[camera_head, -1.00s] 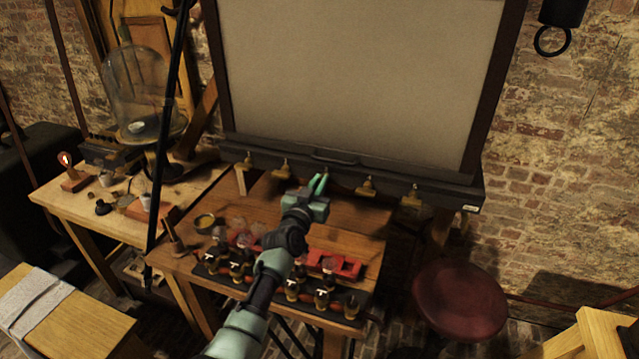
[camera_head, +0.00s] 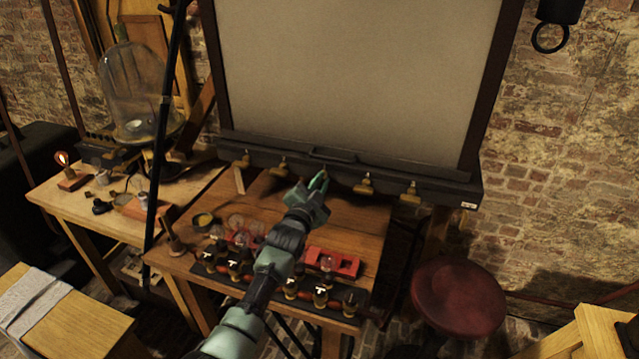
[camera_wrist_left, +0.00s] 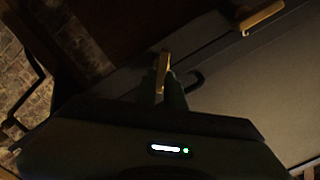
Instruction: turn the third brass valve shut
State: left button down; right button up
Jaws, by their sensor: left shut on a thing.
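A row of brass valves runs along the dark rail under the big pale panel. The first (camera_head: 245,159), second (camera_head: 279,168), fourth (camera_head: 364,185) and fifth (camera_head: 410,194) show clearly in the head view. The third is mostly hidden behind my left gripper (camera_head: 319,181). In the wrist view the left gripper (camera_wrist_left: 165,85) is shut on the third brass valve (camera_wrist_left: 163,68), whose handle stands between the two fingers. My right gripper is not in view.
Below the rail, a wooden table (camera_head: 345,225) carries jars, red holders (camera_head: 345,263) and a dark rack of black-topped pieces. A round red stool (camera_head: 458,298) stands at the right. A glass bell jar (camera_head: 138,90) stands on the left table.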

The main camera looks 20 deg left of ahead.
pick_arm(q)
jog(key=shift+d+f+m+b, duration=0.15)
jog(key=shift+m+b, duration=0.4)
jog(key=shift+m, duration=1)
jog(key=shift+f+m+b, duration=0.2)
jog(key=shift+m+b, duration=0.4)
jog(key=shift+m, duration=1)
jog(key=shift+d+f+m+b, duration=0.15)
jog(key=shift+m+b, duration=0.4)
jog(key=shift+m, duration=1)
jog(key=shift+a, duration=0.1)
jog(key=c, duration=1.5)
grip_release()
jog(key=s+b, duration=0.1)
jog(key=s, duration=0.7)
jog(key=shift+w+a, duration=0.1)
jog(key=shift+a, duration=0.05)
